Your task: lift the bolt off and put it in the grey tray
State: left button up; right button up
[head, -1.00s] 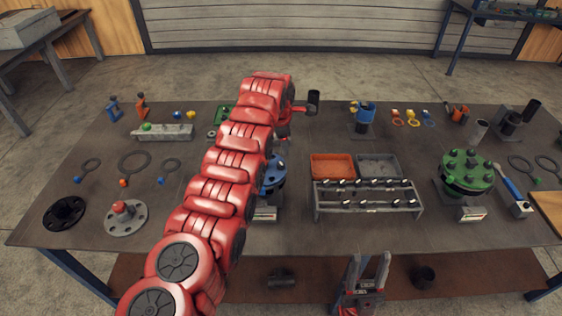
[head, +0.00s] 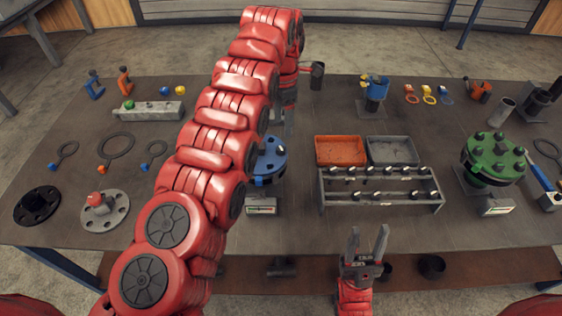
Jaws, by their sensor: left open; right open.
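The blue flange (head: 268,160) stands on the table with bolt heads around its top, partly hidden by my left arm. I cannot tell which bolt is meant. The grey tray (head: 392,150) sits right of the orange tray and looks empty. My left gripper (head: 289,128) points down at the far right edge of the blue flange. It is open, partly hidden behind my arm, and I see nothing held in it. My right gripper (head: 367,232) is open, empty and pointing up, in front of the bolt rack near the table's front edge.
The orange tray (head: 341,151) is left of the grey one. A bolt rack (head: 380,204) with several bolts stands in front of both. A green flange (head: 494,158) stands at the right. Bare table lies between the blue flange and the rack.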

aim_at(281, 148)
pick_arm(q)
jog(key=shift+f+p, duration=0.3)
jog(key=shift+f, duration=0.15)
jog(key=shift+s+f, duration=0.15)
jog(key=shift+f, duration=0.2)
jog(key=shift+s+f+p, duration=0.15)
jog(key=shift+f+p, duration=0.4)
jog(key=shift+f, duration=0.3)
jog(key=shift+w+f+p, duration=0.2)
jog(key=shift+f+p, duration=0.1)
jog(key=shift+f, duration=0.35)
jog(key=f+p, duration=0.1)
jog(key=f, duration=0.1)
jog(key=f+p, duration=0.1)
jog(key=f, duration=0.1)
jog(key=shift+a+p, duration=0.25)
jog(key=shift+p, duration=0.1)
jog(key=shift+w+f, duration=0.1)
jog(key=shift+f, duration=0.35)
grip_shut()
